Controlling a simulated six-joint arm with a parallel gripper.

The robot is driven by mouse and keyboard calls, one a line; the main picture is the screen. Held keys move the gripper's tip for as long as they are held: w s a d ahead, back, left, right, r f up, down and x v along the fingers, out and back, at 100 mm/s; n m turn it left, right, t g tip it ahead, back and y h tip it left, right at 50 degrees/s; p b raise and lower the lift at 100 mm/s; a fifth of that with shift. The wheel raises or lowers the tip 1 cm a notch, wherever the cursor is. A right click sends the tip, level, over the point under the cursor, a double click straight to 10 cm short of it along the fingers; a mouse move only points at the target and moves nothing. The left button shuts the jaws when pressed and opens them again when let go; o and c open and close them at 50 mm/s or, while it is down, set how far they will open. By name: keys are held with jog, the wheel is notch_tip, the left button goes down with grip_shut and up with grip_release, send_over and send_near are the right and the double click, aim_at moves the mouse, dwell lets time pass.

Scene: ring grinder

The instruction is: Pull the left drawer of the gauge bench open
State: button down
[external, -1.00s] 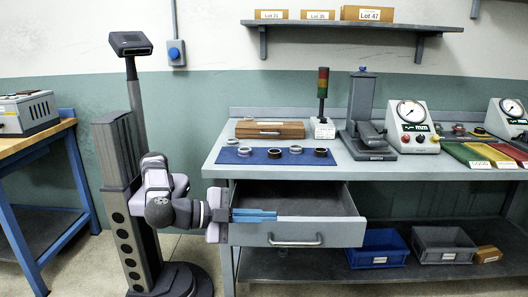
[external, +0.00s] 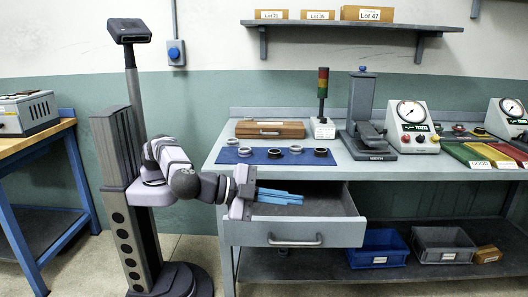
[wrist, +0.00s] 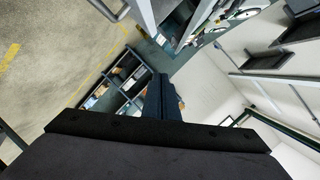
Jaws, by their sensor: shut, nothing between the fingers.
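The left drawer (external: 262,233) of the gauge bench stands pulled out, with its inside showing from above. Its silver bar handle (external: 295,240) is on the front panel. My gripper (external: 301,198) is above the open drawer, towards its left side, and apart from the handle. Its blue fingers point right and are shut with nothing between them. In the wrist view the dark fingers (wrist: 163,97) are together in the middle. A drawer edge and handle appear at the top left of that view.
On the bench top (external: 340,172) lie a blue mat (external: 262,156) with rings, a wooden case (external: 270,129) and gauges. Blue (external: 378,249) and grey bins (external: 443,246) stand on the lower shelf. Open floor lies in front.

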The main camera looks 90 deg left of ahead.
jog(key=w+a+f+n+g+h+p, duration=0.15)
jog(key=w+a+g+h+p, duration=0.3)
jog(key=a+p, duration=0.85)
jog(key=s+a+r+n+g+h+p, duration=0.1)
jog(key=s+a+n+g+h+p, duration=0.2)
jog(key=s+p, duration=0.55)
jog(key=s+a+r+n+g+h+p, duration=0.1)
jog(key=s+a+n+g+p, duration=0.3)
jog(key=s+p, duration=0.45)
jog(key=shift+m+t, duration=0.45)
jog(key=shift+t, duration=0.2)
jog(key=w+d+f, duration=0.1)
jog(key=f, duration=0.3)
jog(key=w+d+f, duration=0.1)
jog(key=d+f, duration=0.1)
jog(key=f, duration=0.3)
jog(key=w+d+f, duration=0.1)
jog(key=w+f, duration=0.1)
jog(key=f, duration=0.3)
jog(key=shift+d+f+b, duration=0.15)
jog(key=shift+b, duration=0.15)
jog(key=shift+d+p, duration=0.5)
jog(key=shift+d, duration=1.45)
jog(key=shift+d, duration=0.1)
